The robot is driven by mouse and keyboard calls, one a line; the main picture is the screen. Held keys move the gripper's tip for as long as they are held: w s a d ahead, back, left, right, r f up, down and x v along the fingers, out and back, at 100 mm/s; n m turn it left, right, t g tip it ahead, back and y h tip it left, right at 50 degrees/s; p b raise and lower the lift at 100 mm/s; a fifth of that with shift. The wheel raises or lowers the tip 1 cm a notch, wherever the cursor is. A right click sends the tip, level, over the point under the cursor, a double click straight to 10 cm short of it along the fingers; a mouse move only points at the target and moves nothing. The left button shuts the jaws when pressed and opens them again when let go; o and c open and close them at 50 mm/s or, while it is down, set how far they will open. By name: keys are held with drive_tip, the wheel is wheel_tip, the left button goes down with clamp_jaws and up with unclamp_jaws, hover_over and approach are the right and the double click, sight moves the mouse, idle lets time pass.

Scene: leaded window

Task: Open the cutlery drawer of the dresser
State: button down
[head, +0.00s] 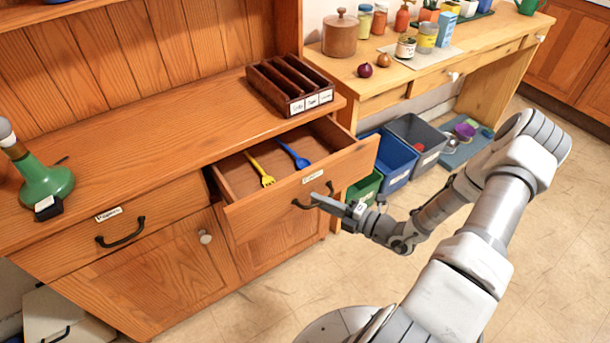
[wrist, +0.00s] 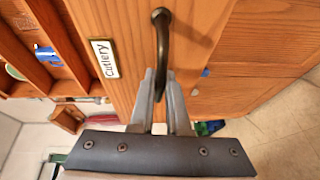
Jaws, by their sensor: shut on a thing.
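The cutlery drawer (head: 262,198) of the wooden dresser (head: 150,205) stands pulled out, with its inside in view. A yellow fork (head: 261,170) and a blue utensil (head: 293,155) lie in it. Its front bears a label reading "Cutlery" (wrist: 104,58) and a dark curved handle (wrist: 161,40). My gripper (wrist: 160,80) is shut on that handle, one finger on each side of it. In the head view my gripper (head: 322,200) is at the drawer front, with my arm coming from the right.
A second, closed drawer (head: 120,228) is at the left. A dark divided tray (head: 289,84) and a green-based object (head: 45,185) stand on the dresser top. Blue (head: 391,158) and grey (head: 417,140) bins stand right of the open drawer. The floor (head: 300,290) in front is clear.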

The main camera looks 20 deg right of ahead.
drive_tip(key=s+d+p, duration=0.1)
drive_tip(key=s+d, duration=0.1)
drive_tip(key=s, duration=0.5)
drive_tip(key=shift+s+d, duration=0.3)
drive_tip(key=shift+s, duration=0.1)
drive_tip(key=c, duration=0.9)
unclamp_jaws()
drive_tip(key=p+v, duration=0.1)
drive_tip(key=v, duration=1.6)
drive_tip(key=shift+s, duration=0.25)
drive_tip(key=shift+r, duration=0.1)
